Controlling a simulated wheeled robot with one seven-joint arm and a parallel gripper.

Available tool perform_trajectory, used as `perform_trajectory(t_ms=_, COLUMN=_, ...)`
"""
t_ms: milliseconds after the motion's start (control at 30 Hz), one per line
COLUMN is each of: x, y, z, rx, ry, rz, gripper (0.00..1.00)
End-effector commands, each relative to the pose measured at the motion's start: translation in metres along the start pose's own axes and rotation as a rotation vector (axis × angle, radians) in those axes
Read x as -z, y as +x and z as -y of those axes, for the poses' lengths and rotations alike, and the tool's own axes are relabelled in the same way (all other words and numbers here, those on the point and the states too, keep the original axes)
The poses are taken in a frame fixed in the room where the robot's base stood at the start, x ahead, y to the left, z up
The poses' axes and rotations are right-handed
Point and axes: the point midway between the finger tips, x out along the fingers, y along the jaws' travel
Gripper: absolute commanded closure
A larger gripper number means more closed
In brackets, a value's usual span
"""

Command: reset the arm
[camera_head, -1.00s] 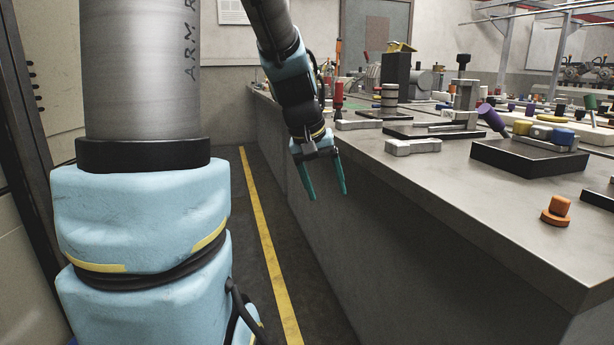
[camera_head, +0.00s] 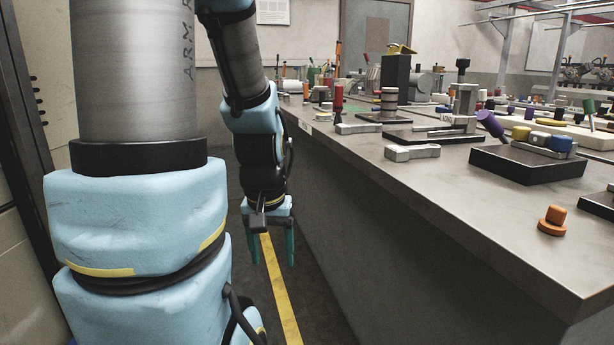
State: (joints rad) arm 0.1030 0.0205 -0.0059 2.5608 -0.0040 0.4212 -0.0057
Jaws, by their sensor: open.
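My gripper (camera_head: 271,252) hangs at the end of my arm, pointing down over the floor to the left of the workbench. Its two green fingers are apart with nothing between them, so it is open and empty. The yellow floor line shows behind the fingers. My arm hangs in front of the bench's left side, apart from the bench.
The grey workbench (camera_head: 440,215) fills the right side. Near its front are an orange knob (camera_head: 552,221), a black block (camera_head: 528,164) with coloured cylinders, and a light metal bar (camera_head: 412,153). A yellow floor line (camera_head: 281,300) runs along the dark aisle.

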Motion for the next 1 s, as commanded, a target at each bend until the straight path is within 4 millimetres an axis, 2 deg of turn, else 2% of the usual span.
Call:
perform_trajectory(t_ms=33, x=0.003, y=-0.019, z=0.000, rx=0.000, ry=0.000, rz=0.000, gripper=0.31)
perform_trajectory(t_ms=167, x=0.007, y=-0.052, z=0.000, rx=0.000, ry=0.000, rz=0.000, gripper=0.31)
perform_trajectory(t_ms=400, x=0.018, y=-0.129, z=-0.001, rx=0.000, ry=0.000, rz=0.000, gripper=0.31)
perform_trajectory(t_ms=600, x=0.026, y=-0.184, z=-0.001, rx=0.000, ry=0.000, rz=0.000, gripper=0.31)
perform_trajectory(t_ms=800, x=0.030, y=-0.211, z=-0.001, rx=0.000, ry=0.000, rz=0.000, gripper=0.31)
perform_trajectory(t_ms=1000, x=0.030, y=-0.214, z=-0.001, rx=0.000, ry=0.000, rz=0.000, gripper=0.31)
